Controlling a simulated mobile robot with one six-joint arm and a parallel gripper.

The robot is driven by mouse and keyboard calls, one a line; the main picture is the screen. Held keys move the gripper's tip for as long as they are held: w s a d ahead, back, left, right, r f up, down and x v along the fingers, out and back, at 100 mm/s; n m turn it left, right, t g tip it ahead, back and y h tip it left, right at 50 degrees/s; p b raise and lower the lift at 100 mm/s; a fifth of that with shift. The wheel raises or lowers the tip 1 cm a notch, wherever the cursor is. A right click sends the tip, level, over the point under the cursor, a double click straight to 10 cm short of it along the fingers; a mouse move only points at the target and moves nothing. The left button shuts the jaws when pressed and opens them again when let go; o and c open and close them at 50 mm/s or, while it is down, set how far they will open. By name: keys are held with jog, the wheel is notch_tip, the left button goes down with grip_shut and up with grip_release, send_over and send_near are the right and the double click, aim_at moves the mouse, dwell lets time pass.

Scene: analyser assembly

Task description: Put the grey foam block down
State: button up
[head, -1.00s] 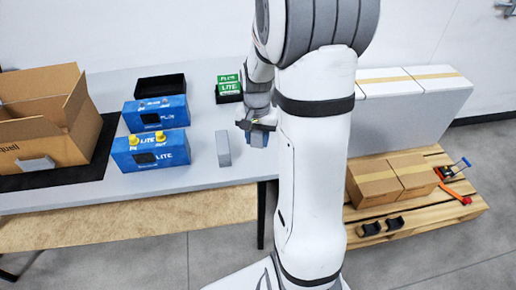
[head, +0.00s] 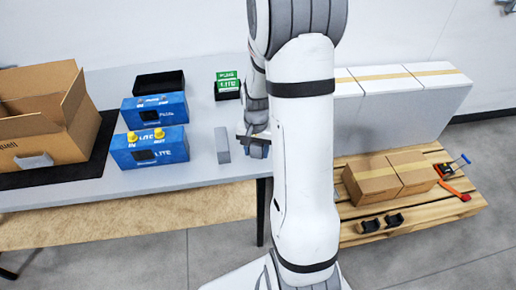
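A grey foam block (head: 222,145) stands on the grey table, right of the blue LITE unit. A similar grey block (head: 34,161) shows at the front of the open cardboard box (head: 85,128). My gripper (head: 256,152) is over the table's right end, a little right of the first block and apart from it. My arm hides part of the gripper, and its fingers are too small to read. I see no block clearly between them.
Two blue units (head: 150,148) stand left of the block, the front one with yellow knobs. A black tray (head: 159,84) and a dark bin with green boxes (head: 227,88) are behind. Cartons (head: 388,178) sit on a pallet at right. Table around the block is mostly clear.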

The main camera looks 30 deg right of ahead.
jog(key=shift+o, duration=1.3)
jog(key=shift+r, duration=0.15)
notch_tip(320, 180, up, 12)
jog(key=shift+f+p, duration=0.1)
jog(key=shift+p, duration=0.25)
jog(key=s+a+r+n+t, duration=0.1)
jog(key=s+a+r+n, duration=0.2)
jog(key=s, duration=0.5)
jog(key=s+a+r+n+t, duration=0.1)
jog(key=s+a+r+n, duration=0.2)
jog(key=s+a, duration=0.4)
jog(key=shift+s+a+r+n+t, duration=0.3)
jog(key=shift+s+a+r+n, duration=0.1)
jog(key=shift+n, duration=0.5)
